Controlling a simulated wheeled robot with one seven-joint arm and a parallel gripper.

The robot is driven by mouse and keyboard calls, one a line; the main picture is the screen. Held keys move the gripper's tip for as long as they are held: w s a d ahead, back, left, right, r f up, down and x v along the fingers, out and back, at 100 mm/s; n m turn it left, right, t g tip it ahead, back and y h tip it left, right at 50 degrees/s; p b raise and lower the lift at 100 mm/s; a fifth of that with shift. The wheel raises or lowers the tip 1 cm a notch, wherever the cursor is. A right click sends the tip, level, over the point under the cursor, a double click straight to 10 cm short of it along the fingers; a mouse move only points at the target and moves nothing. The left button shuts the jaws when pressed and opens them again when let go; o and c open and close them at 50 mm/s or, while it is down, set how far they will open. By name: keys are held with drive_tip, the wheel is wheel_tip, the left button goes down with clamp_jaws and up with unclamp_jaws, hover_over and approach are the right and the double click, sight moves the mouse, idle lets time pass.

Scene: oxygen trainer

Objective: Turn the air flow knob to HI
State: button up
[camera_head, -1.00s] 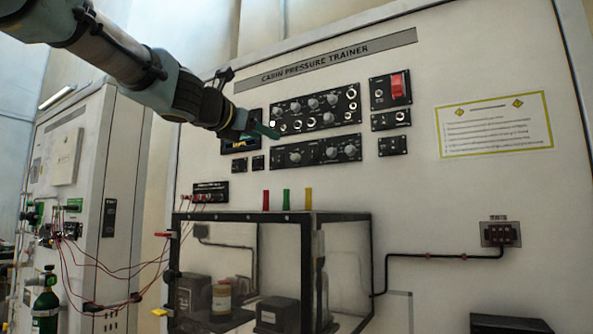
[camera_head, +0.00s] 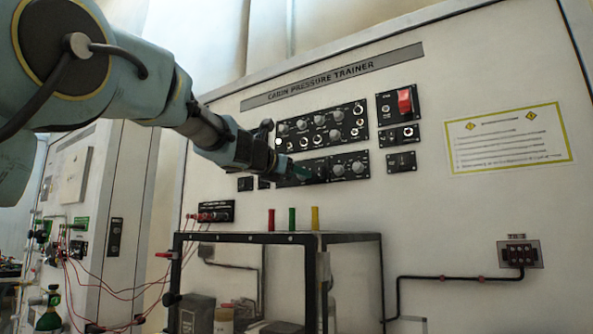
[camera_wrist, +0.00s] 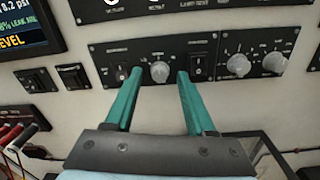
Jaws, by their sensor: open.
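My gripper (camera_wrist: 153,85) is open, with two green fingers reaching toward the lower control panel (camera_wrist: 118,47). In the wrist view a grey round knob (camera_wrist: 160,72) sits in the gap between the fingertips, and the fingers do not appear closed on it. A small switch (camera_wrist: 122,73) lies by the left finger and another switch (camera_wrist: 198,66) by the right finger. The panel lettering is too small to read, so I cannot tell which knob is labelled air flow. In the head view the gripper (camera_head: 305,173) hides this knob.
Two more grey knobs, one left (camera_wrist: 238,65) and one right (camera_wrist: 274,62), sit on the adjoining panel. Another knob panel (camera_head: 318,128) is above. A black-framed clear box (camera_head: 350,238) topped by three coloured posts stands below. A red switch (camera_head: 405,101) is upper right.

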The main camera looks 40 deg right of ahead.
drive_tip(key=shift+w+d, duration=0.1)
drive_tip(key=shift+d, duration=0.3)
clamp_jaws()
idle(0.4)
